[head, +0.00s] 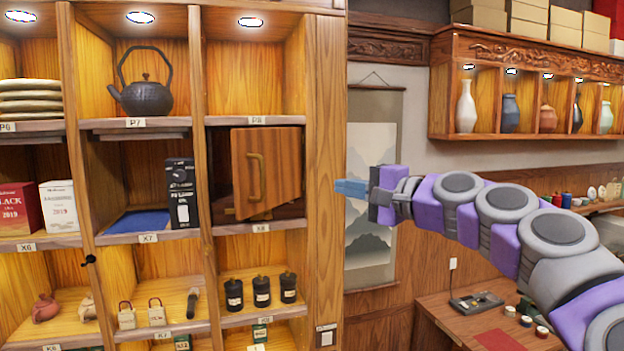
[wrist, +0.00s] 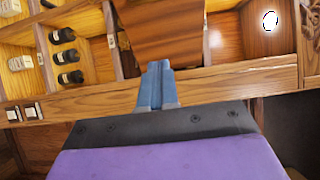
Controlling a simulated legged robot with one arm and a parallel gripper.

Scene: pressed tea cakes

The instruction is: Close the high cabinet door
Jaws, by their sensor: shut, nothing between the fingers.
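The small wooden cabinet door (head: 267,168) in the upper right part of the shelf unit, under the P8 label, stands partly open. A dark gap (head: 220,170) shows at its left, and it has a brass-coloured vertical handle (head: 256,177). In the wrist view the door (wrist: 165,30) is at top centre, just beyond the fingertips. My gripper (head: 350,188) is shut and empty, with blue fingers pointing left toward the shelf unit's right post. It also shows in the wrist view (wrist: 157,85).
The shelf unit's thick right post (head: 327,150) stands between door and gripper in the head view. Dark jars (head: 262,290) sit in the compartment below. A black box (head: 181,192) stands left of the cabinet. A hanging scroll (head: 375,130) is on the wall behind my gripper.

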